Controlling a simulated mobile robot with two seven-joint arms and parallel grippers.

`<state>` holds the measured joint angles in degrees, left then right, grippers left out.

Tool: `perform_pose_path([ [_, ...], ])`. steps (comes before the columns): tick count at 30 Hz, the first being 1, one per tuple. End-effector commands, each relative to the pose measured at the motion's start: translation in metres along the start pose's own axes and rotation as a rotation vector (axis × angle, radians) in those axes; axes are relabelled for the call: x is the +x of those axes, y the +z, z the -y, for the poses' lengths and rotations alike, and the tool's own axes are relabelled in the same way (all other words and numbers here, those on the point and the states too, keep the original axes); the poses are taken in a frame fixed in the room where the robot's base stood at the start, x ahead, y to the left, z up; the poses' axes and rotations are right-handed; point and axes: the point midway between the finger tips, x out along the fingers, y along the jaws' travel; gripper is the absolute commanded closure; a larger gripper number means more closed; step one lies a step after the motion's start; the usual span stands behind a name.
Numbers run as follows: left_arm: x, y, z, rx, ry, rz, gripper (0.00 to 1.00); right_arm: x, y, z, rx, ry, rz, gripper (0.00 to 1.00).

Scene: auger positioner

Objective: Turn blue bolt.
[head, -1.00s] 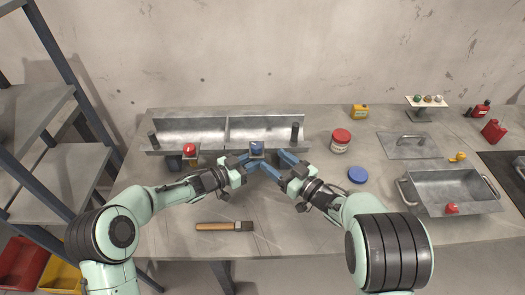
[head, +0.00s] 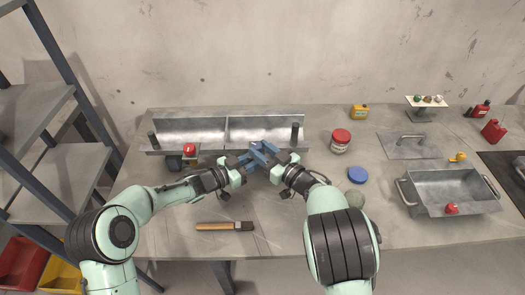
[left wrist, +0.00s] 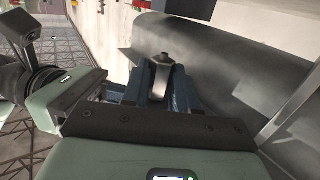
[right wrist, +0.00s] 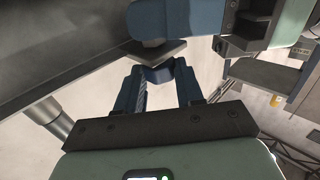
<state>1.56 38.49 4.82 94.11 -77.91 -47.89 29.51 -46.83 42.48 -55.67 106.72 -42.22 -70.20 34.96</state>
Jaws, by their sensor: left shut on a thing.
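The blue bolt (right wrist: 158,73) shows in the right wrist view as a blue block between my right fingertips; in the head view the fingers cover it. My right gripper (right wrist: 158,88) has its fingers apart around it; in the head view it comes in from the right (head: 268,152). My left gripper (left wrist: 160,75) is shut on a grey metal piece (left wrist: 162,62) with a bent top, at the front middle of the trough. The left fingers (right wrist: 180,20) cross just above my right fingertips in the right wrist view. Contact between the right fingers and the bolt is unclear.
A metal trough (head: 190,131) stands along the back of the table. A red knob (head: 189,150) sits at its left front. A brush (head: 225,226) lies in front. A red-lidded jar (head: 340,141), blue disc (head: 357,175) and metal bin (head: 450,190) are on the right.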

Motion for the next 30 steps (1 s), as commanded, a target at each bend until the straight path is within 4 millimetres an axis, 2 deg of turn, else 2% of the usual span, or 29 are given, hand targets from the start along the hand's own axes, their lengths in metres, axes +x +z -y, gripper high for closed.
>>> perform_pose_path([
  [11,0.0,0.001,0.0,0.0,0.0,0.002,0.99,-0.001,0.002,-0.003,0.008,0.08,-0.009,0.94],
  [30,0.0,0.001,-0.001,-0.001,0.001,0.001,0.99,0.003,0.0,0.01,0.0,0.425,-0.001,0.93],
])
